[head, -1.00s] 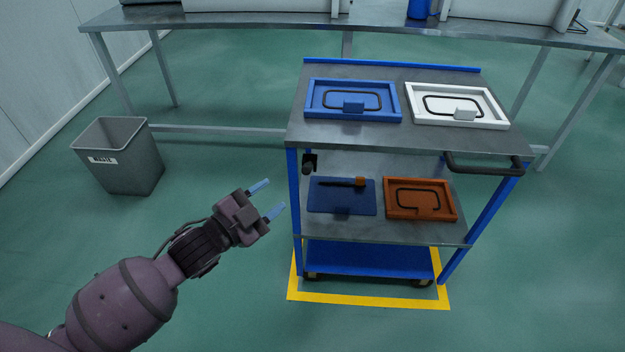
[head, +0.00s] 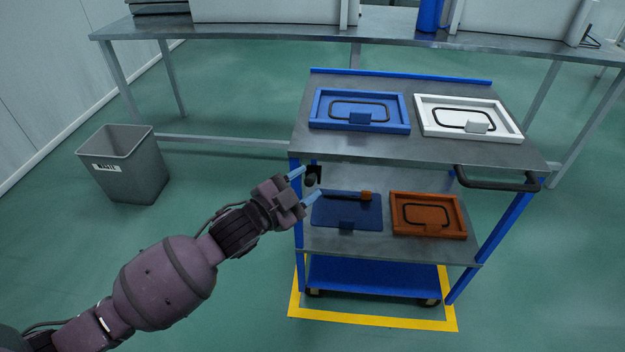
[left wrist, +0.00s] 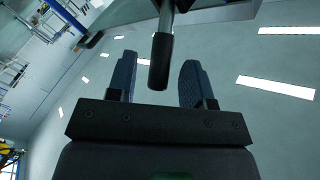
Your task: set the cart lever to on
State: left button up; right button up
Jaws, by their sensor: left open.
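The cart lever (head: 312,181) is a short black handle at the front left post of the cart (head: 400,150), below the top shelf. In the left wrist view the lever (left wrist: 160,62) is a dark rounded grip on a grey rod, hanging between my two fingers with a gap on each side. My left gripper (head: 311,180) is open, its blue fingertips on either side of the lever in the head view. It also shows in the left wrist view (left wrist: 158,75). I cannot tell whether a finger touches the lever. My right gripper is not in view.
A blue tray (head: 318,122) and a white tray (head: 425,128) lie on the top shelf. A blue panel (head: 325,212) and an orange tray (head: 400,228) lie on the lower shelf. A grey bin (head: 130,170) stands left. The floor between is clear.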

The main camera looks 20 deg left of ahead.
pick_arm(q)
jog(key=shift+x, duration=1.1)
grip_shut()
